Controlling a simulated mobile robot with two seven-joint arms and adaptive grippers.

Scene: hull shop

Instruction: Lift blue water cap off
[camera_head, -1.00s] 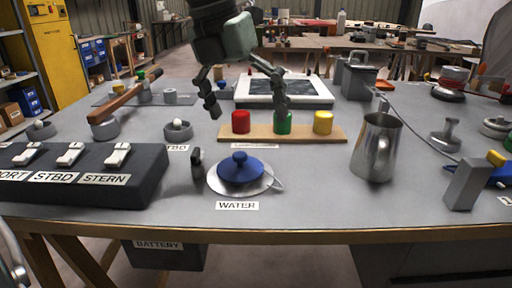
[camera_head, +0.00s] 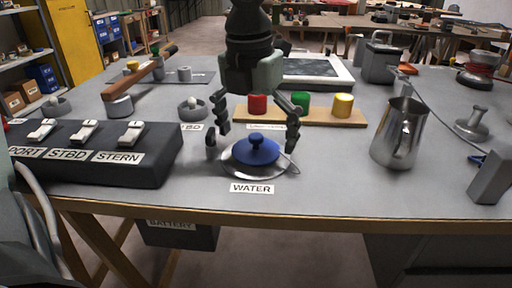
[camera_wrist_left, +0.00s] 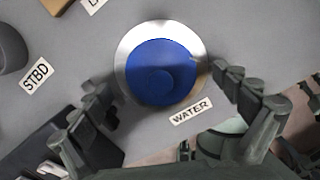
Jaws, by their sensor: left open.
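The blue water cap (camera_head: 256,151) sits on a round silver metal base (camera_head: 281,170) behind the WATER label (camera_head: 252,188). A round knob stands on top of the cap. My left gripper (camera_head: 257,128) is open above the cap, its two fingers hanging to the left and right of it. In the left wrist view the cap (camera_wrist_left: 160,72) lies ahead of the spread fingers (camera_wrist_left: 165,95), with nothing held between them.
A dark switch box (camera_head: 95,152) stands at the left. A wooden strip (camera_head: 322,117) with red, green and yellow caps lies behind. A metal pitcher (camera_head: 399,135) stands at the right.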

